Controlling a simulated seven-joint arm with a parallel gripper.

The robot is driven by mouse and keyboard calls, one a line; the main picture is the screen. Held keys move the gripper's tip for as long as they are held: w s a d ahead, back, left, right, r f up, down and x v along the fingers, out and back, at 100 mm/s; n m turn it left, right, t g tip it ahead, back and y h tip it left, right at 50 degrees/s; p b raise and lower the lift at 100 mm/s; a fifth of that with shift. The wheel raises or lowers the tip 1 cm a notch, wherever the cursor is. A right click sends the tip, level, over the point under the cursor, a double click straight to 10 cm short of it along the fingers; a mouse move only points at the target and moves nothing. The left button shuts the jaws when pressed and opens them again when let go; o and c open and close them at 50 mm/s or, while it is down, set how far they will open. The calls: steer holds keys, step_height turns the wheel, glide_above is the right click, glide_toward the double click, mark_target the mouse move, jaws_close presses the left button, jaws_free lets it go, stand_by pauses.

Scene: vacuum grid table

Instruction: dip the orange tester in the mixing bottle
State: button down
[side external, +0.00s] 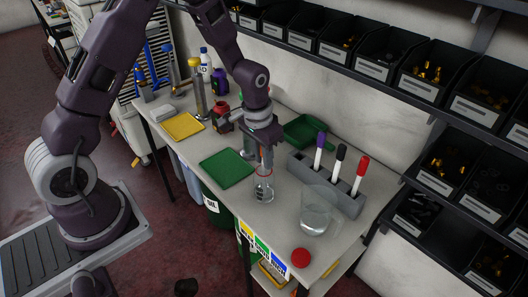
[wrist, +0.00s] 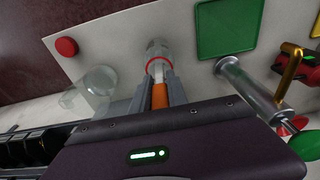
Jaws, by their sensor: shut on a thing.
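My gripper (side external: 265,146) points down and is shut on the orange tester (wrist: 160,95), which shows between the fingers in the wrist view. A clear bottle with red rings (side external: 263,190), apparently the mixing bottle, stands upright on the table directly below my gripper. It also shows in the wrist view (wrist: 157,50), where its red rim lies just beyond the fingertips (wrist: 160,85). The tester's pale lower end overlaps the rim and seems to be at or inside the mouth. How deep it reaches I cannot tell.
A wide clear beaker (side external: 316,212) stands right of the bottle, near a grey rack (side external: 348,202) with purple, black and red-topped testers. A red disc (side external: 300,257) lies near the front edge. A green mat (side external: 228,168) lies left; a green tray (side external: 306,131) sits behind.

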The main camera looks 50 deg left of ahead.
stand_by(0.4)
step_height(320, 180, up, 16)
stand_by(1.1)
steer(key=shift+f, duration=0.1)
stand_by(1.8)
step_height(320, 180, up, 4)
stand_by(0.4)
